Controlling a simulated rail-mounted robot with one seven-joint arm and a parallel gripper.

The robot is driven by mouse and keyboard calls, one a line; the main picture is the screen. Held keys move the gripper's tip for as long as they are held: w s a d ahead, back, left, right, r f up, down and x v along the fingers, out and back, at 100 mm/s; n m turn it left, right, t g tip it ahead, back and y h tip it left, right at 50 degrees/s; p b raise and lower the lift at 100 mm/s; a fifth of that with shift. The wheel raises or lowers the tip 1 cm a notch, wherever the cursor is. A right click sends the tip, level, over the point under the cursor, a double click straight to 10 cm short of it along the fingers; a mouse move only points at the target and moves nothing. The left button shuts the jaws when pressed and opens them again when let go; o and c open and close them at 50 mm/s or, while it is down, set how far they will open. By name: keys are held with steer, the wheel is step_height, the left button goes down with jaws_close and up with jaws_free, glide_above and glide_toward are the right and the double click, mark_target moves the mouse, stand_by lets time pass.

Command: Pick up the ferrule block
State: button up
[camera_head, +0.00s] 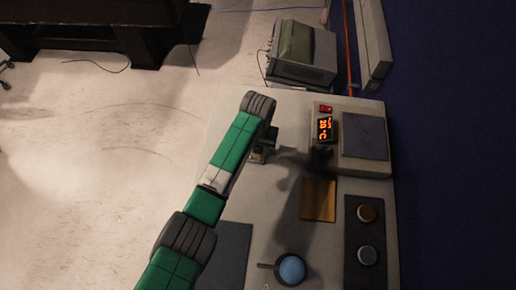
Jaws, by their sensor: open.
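My green and grey arm reaches up from the bottom left over the bench. My gripper (258,156) shows only in part, small and dark, below the arm's upper bend and close over the bench top. It is open, with nothing seen held in it. I cannot make out the ferrule block with certainty. The arm hides some of the bench around the gripper, and the small dark and metallic shapes there are hard to tell apart.
The grey bench (285,222) carries a heater with a lit orange display (325,129), a brown square plate (318,200), a blue round dish with handle (291,269), a dark panel with two round knobs (366,232) and a dark mat (232,252). A boxy instrument (303,52) stands behind.

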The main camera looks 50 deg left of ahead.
jaws_close()
steer(key=shift+r, duration=0.15)
steer(key=shift+r, duration=0.35)
steer(key=r, duration=0.2)
steer(key=r+p, duration=0.1)
steer(key=shift+s+d, duration=0.35)
steer(key=shift+s, duration=0.05)
steer(key=s+d, duration=0.2)
steer(key=s, duration=0.2)
steer(key=s+d+p, duration=0.1)
steer(key=s+d, duration=0.2)
steer(key=s, duration=0.1)
steer(key=s+d+r, duration=0.1)
steer(key=s+d, duration=0.2)
steer(key=s, duration=0.1)
steer(key=shift+s+d+p, duration=0.1)
steer(key=shift+s+p, duration=0.15)
steer(key=shift+p, duration=0.15)
